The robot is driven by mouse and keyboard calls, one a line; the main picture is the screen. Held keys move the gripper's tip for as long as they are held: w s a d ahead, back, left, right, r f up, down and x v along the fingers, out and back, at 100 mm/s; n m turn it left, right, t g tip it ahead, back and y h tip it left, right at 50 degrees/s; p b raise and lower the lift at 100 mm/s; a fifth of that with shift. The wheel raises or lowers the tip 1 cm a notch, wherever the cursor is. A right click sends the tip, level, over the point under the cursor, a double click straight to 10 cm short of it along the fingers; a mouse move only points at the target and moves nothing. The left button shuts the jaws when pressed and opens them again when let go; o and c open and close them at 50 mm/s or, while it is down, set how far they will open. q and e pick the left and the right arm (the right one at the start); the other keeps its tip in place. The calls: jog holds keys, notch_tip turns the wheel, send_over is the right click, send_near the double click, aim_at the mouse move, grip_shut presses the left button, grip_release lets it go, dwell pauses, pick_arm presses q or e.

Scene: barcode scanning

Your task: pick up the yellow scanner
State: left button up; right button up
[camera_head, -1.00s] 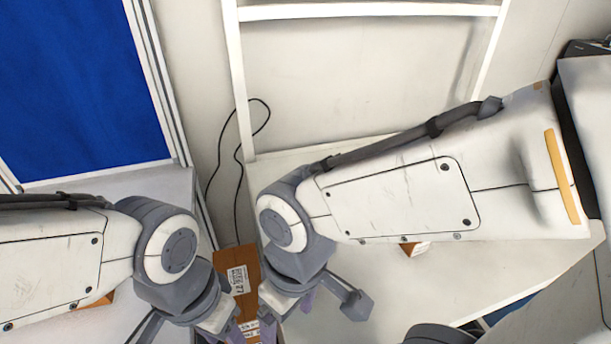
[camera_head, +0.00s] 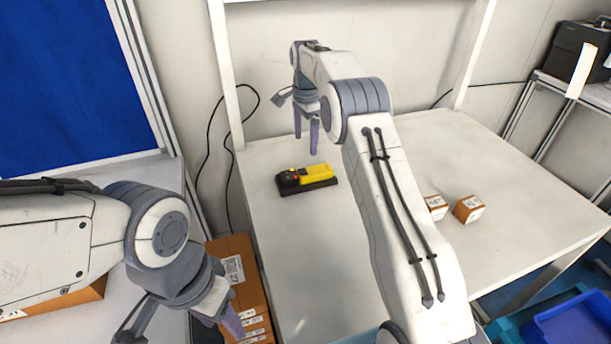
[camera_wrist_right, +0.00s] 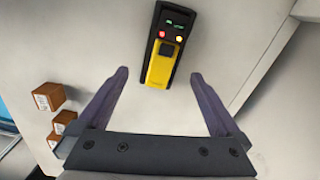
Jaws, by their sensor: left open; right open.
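The yellow scanner (camera_head: 316,173) lies in a black base on the white table (camera_head: 300,240), near the table's back left in the head view. In the right wrist view the scanner (camera_wrist_right: 162,62) is upright in the picture, centred ahead of the fingertips, with the black end and small lit lamps at the top. My right gripper (camera_head: 306,142) is open and empty above and just behind the scanner, fingers pointing down; in the right wrist view its fingers (camera_wrist_right: 160,78) are spread, apart from the scanner. My left gripper (camera_head: 220,325) is open at the lower left, over a cardboard box.
The cardboard box (camera_head: 240,275) stands left of the table. Small brown boxes (camera_head: 468,209) (camera_head: 436,206) sit on the table's right side. A dark printer (camera_head: 578,55) stands at the far right, and a blue bin (camera_head: 575,325) at lower right. The table around the scanner is clear.

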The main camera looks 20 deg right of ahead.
jog(key=w+d+f+m, duration=0.1)
jog(key=d+f+m, duration=0.1)
jog(key=d, duration=0.1)
send_over(316, 169)
jog(key=f, duration=0.4)
jog(key=shift+s+f+p, duration=0.15)
jog(key=shift+s+p, duration=0.1)
jog(key=shift+p, duration=0.05)
notch_tip(316, 169, down, 6)
jog(key=p, duration=0.2)
jog(key=shift+w+a+r+p, duration=0.1)
jog(key=shift+r+p, duration=0.15)
jog(key=shift+p, duration=0.1)
jog(key=shift+f, duration=0.25)
grip_shut()
jog(key=shift+r, duration=0.1)
